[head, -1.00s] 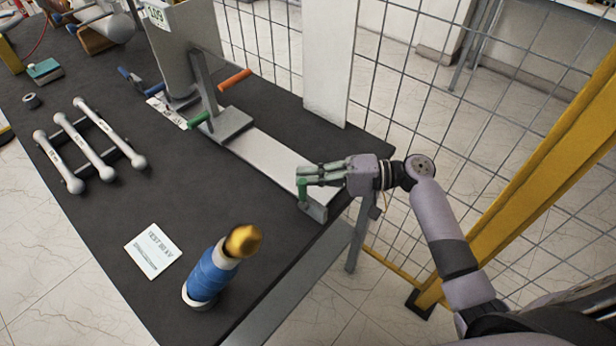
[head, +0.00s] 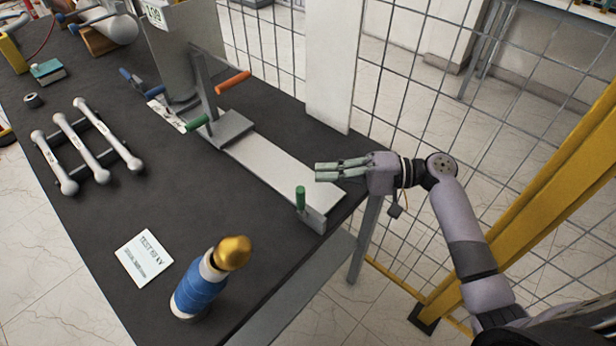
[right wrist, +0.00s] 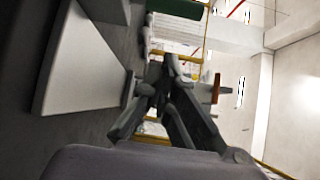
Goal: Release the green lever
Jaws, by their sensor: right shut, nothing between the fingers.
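The green lever (head: 300,198) stands upright on a small metal bracket (head: 314,217) at the near right end of the long pale plate (head: 270,163). Another green handle (head: 197,123) sits farther back by the clamp, below an orange handle (head: 233,82). My right gripper (head: 318,171) is shut and empty. In the head view its fingertips appear just above and right of the lever's top, apart from it. The right wrist view shows the closed fingers (right wrist: 168,72) and a dark green piece (right wrist: 178,8) at the top edge. My left gripper is not in view.
A blue bushing with a gold tip (head: 205,285) stands on the dark table (head: 110,225), beside a white card (head: 146,257). A rack of grey rods (head: 87,147) lies at left. A wire fence (head: 440,110) and yellow post (head: 510,215) are at right.

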